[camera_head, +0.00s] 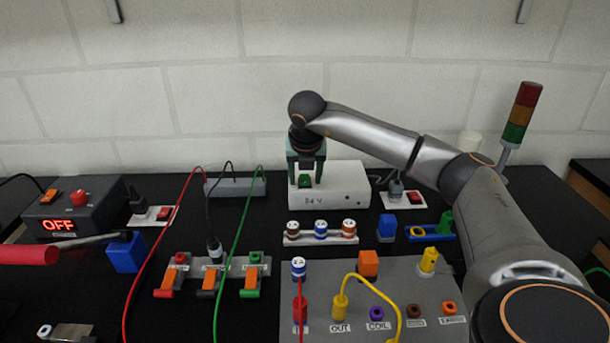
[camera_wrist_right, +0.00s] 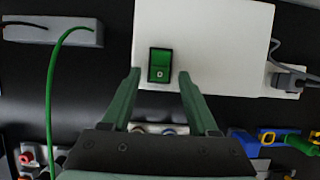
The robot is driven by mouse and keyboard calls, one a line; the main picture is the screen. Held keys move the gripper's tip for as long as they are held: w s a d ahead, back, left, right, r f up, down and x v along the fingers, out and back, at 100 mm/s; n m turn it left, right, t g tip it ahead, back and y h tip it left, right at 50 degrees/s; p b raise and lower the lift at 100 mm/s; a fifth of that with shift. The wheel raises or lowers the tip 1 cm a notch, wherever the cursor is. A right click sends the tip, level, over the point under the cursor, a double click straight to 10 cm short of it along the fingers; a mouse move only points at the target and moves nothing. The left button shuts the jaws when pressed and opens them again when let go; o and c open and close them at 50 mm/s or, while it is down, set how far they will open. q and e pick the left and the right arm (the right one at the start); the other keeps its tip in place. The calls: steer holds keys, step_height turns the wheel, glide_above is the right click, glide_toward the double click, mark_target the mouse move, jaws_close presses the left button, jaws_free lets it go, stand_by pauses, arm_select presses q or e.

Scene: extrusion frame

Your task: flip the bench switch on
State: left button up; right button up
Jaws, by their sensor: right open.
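A green rocker switch (camera_head: 305,181) sits on a white box (camera_head: 345,190) against the back of the bench. In the right wrist view the green switch (camera_wrist_right: 160,65) shows its rocker, with a small round mark on the lower part. My right gripper (camera_head: 306,176) points down over the white box, its two green fingers apart with nothing between them. In the wrist view the right gripper (camera_wrist_right: 160,75) has one fingertip on each side of the switch; I cannot tell whether they touch the box. My left gripper is not in view.
A dark box (camera_head: 85,210) with a red OFF display, orange switch and red knob stands at the left. Power strips with red switches (camera_head: 165,213), cables, a terminal row (camera_head: 210,275) and a grey socket panel (camera_head: 380,290) lie around. A signal tower (camera_head: 522,115) stands right.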

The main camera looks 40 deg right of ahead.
steer(key=shift+c, duration=0.3)
jaws_close()
stand_by(0.3)
